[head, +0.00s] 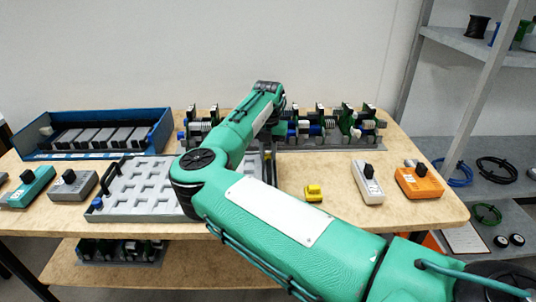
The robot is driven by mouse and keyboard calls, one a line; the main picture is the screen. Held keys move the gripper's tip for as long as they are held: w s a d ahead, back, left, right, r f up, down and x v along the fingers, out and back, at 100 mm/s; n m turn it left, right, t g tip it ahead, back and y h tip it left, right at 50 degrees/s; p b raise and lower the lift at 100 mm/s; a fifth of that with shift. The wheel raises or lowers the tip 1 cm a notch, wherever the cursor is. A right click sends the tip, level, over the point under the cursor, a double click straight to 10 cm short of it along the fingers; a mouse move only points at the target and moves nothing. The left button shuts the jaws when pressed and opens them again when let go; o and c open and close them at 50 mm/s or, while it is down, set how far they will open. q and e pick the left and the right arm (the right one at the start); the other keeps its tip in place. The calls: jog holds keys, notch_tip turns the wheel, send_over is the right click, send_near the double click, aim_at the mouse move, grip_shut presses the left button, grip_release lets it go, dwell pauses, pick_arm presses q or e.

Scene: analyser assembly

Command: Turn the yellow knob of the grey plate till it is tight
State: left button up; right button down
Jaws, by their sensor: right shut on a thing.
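The grey plate (150,208) lies on the table at the left of centre, a flat tray with rows of pockets, a black handle at its left side and a blue knob (97,203) at its near left corner. My right arm crosses over it and hides much of its right part. The right gripper (268,150) points down at the plate's far right edge, largely hidden behind my forearm. A bit of yellow, the yellow knob (268,156), shows at its fingertips, and the gripper appears shut on it. My left gripper is out of view.
A blue bin (95,152) of dark modules stands back left. A rack (345,141) of green, black and blue parts stands behind.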

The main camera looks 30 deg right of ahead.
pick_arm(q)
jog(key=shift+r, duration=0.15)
pick_arm(e)
jog(key=shift+w+r, duration=0.1)
jog(key=shift+r, duration=0.2)
jog(key=c, duration=1.5)
grip_release()
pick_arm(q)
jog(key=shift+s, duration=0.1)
pick_arm(e)
jog(key=o, duration=0.3)
jog(key=shift+f, duration=0.1)
notch_tip(320, 180, up, 9)
notch_tip(320, 180, up, 5)
jog(key=p, duration=0.2)
send_over(268, 155)
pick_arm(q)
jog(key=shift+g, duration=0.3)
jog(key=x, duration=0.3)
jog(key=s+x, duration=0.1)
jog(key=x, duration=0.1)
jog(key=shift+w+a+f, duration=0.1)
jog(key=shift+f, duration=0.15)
pick_arm(e)
jog(key=shift+f, duration=0.1)
